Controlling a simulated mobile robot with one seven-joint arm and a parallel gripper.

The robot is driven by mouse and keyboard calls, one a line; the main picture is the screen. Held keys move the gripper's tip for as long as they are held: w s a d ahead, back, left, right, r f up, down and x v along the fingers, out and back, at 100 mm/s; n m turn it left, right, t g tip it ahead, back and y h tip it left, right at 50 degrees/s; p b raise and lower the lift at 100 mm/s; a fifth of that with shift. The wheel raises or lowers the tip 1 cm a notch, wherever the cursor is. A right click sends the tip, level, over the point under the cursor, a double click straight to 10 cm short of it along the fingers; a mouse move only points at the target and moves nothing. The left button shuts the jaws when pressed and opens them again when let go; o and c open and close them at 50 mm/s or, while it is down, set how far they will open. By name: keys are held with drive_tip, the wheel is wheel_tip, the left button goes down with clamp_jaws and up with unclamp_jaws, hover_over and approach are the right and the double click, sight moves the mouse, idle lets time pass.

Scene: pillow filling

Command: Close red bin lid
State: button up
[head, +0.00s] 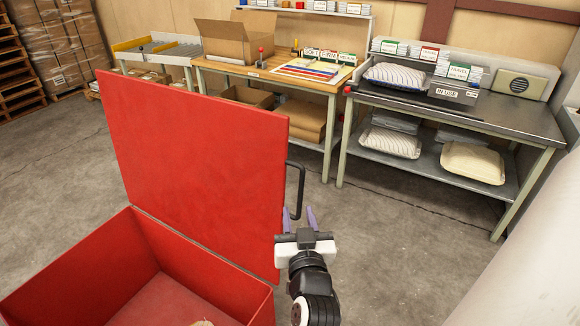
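The red bin (215,273) is at the lower left, with its inside partly in view. Its red lid (195,160) stands raised and open, tilted up from the bin. A black bar handle (301,178) juts out from the lid's right side. My gripper (299,214) is just below the handle, to the right of the lid's lower right corner. Its two purple fingers are spread apart, with the handle's lower end appearing between or just behind them. Contact cannot be told. Nothing is seen gripped.
A wooden packing table (330,88) with an open cardboard box (232,40) stands behind the lid. A grey workbench (510,117) with pillows is at the right. Pallets and stacked boxes (62,45) are at the back left. Grey concrete floor (400,235) is clear right of my gripper.

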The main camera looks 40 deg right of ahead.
sight(301, 187)
drive_tip(key=shift+g, duration=0.4)
drive_tip(key=b+x, duration=0.1)
drive_tip(key=x, duration=0.3)
drive_tip(key=d+b+x, duration=0.1)
drive_tip(key=x, duration=0.3)
drive_tip(key=s+b+x, duration=0.1)
drive_tip(key=b+x, duration=0.1)
drive_tip(key=x, duration=0.2)
drive_tip(key=shift+w+d+f, duration=0.15)
drive_tip(key=shift+d+f, duration=0.05)
drive_tip(key=shift+d, duration=0.25)
drive_tip(key=shift+w+d+f, duration=0.1)
drive_tip(key=shift+w+d, duration=0.15)
drive_tip(key=shift+w, duration=0.15)
clamp_jaws()
